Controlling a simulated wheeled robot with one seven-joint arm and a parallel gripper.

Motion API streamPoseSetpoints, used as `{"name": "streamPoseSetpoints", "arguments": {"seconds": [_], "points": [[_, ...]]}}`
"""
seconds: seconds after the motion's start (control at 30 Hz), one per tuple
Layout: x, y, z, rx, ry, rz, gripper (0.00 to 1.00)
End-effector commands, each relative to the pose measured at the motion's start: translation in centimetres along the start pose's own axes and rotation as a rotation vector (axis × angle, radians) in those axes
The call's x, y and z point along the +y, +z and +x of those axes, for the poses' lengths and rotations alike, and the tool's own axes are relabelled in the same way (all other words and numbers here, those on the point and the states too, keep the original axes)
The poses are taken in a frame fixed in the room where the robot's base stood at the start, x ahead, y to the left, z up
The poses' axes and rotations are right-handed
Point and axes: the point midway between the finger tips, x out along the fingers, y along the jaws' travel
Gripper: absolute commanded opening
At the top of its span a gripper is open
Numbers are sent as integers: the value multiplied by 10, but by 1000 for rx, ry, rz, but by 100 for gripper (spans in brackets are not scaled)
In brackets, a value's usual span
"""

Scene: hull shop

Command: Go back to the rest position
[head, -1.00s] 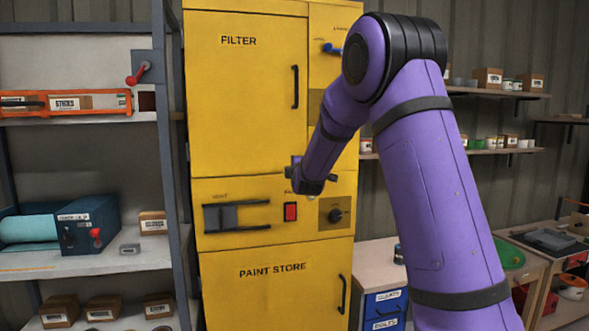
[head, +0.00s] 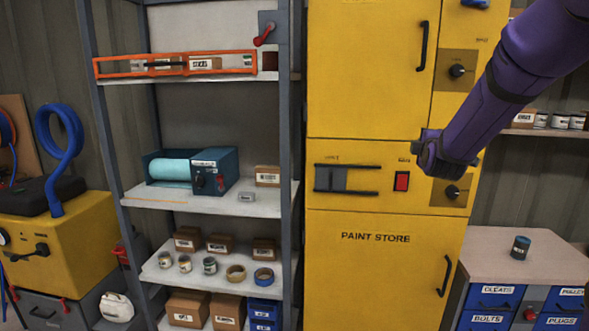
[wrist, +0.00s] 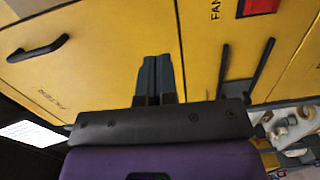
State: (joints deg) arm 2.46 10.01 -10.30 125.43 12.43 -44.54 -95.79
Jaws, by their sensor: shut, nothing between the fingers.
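My purple arm enters the head view from the upper right. My gripper (head: 428,155) is at its end, in front of the yellow cabinet (head: 365,100), above and right of the red switch (head: 402,181). The head view shows its fingers only small and dark. In the wrist view my gripper (wrist: 155,80) shows two dark fingers closed together with nothing between them. The cabinet front lies behind them, and I cannot tell the exact gap. The rest position is not marked in any view.
A drawer bench (head: 495,250) with a small can (head: 521,247) stands right. A yellow machine (head: 60,235) is far left.

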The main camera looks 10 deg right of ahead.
Motion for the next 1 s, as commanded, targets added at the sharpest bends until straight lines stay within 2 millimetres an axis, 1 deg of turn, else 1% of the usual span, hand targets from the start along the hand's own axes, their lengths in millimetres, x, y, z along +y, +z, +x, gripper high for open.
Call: {"name": "streamPoseSetpoints", "arguments": {"seconds": [0.07, 0.17, 0.37, 0.57, 0.6, 0.67, 0.7, 0.87, 0.9, 0.97, 1.0], "points": [[5, -4, -9, 16, -28, 50, 0], [12, -12, -30, 47, -103, 165, 0], [20, -29, -95, 86, -323, 446, 0], [20, -39, -171, 52, -554, 688, 0], [19, -39, -187, 35, -600, 732, 0], [16, -39, -211, 3, -667, 793, 0], [15, -39, -228, -22, -709, 831, 0], [5, -33, -296, -156, -865, 970, 0], [2, -30, -313, -198, -899, 1000, 0], [-3, -26, -338, -264, -944, 1041, 0], [-7, -22, -353, -310, -969, 1065, 0]]}}
